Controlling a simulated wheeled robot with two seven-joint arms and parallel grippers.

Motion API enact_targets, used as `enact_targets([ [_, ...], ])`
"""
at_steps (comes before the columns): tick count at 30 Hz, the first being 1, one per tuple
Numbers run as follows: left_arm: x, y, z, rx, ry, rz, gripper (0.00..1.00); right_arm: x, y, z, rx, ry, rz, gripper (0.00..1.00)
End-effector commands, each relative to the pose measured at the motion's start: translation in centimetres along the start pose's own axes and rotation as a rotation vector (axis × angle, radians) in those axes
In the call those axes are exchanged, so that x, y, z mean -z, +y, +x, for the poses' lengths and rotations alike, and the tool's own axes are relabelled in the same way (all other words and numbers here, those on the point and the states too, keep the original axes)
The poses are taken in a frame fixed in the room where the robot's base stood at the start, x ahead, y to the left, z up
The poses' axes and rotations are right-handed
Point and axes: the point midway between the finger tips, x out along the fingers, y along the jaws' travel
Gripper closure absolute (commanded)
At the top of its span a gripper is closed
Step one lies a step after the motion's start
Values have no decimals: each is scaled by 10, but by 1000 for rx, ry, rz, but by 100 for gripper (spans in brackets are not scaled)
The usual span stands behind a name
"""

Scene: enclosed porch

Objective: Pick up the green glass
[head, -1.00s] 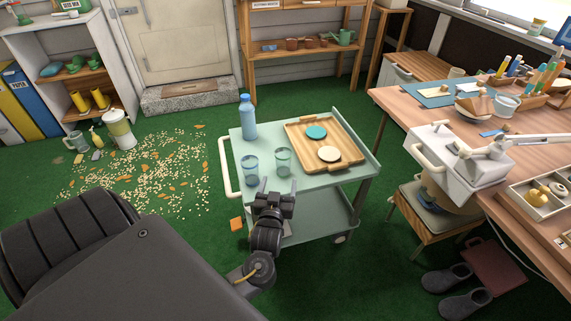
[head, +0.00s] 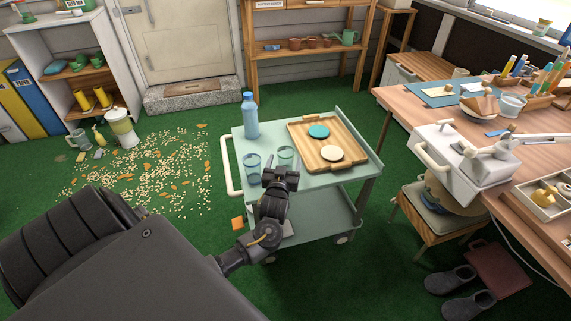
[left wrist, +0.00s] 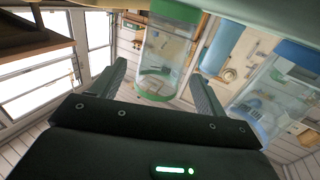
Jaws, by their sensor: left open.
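The green glass (head: 286,154) is a clear tumbler with green tint, standing upright on the pale green cart (head: 313,183). My left gripper (head: 281,174) is just on the near side of it and hides its lower part in the head view. In the left wrist view, which is upside down, the green glass (left wrist: 168,52) shows between and beyond the two open fingers of the left gripper (left wrist: 160,88). Nothing is held, and I cannot tell whether a finger touches it. My right gripper is not in view.
A blue glass (head: 253,168) stands close to the left of the green one, also in the wrist view (left wrist: 275,90). A blue bottle (head: 250,116) stands behind them.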

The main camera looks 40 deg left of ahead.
Motion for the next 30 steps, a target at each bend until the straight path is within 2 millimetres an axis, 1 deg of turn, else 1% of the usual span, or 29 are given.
enact_targets([
  [1,0,0,6,0,1,1,26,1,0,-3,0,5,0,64],
  [4,0,1,13,-1,0,-1,26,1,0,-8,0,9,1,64],
  [11,0,1,14,-2,-1,-2,26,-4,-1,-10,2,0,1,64],
  [14,0,1,14,-2,-1,-2,38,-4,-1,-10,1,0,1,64],
  [21,0,1,14,-1,-1,-1,69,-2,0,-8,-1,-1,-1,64],
  [23,0,1,14,-1,-1,-1,76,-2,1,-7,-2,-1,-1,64],
  [30,1,1,14,-1,0,-2,76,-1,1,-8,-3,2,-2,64],
])
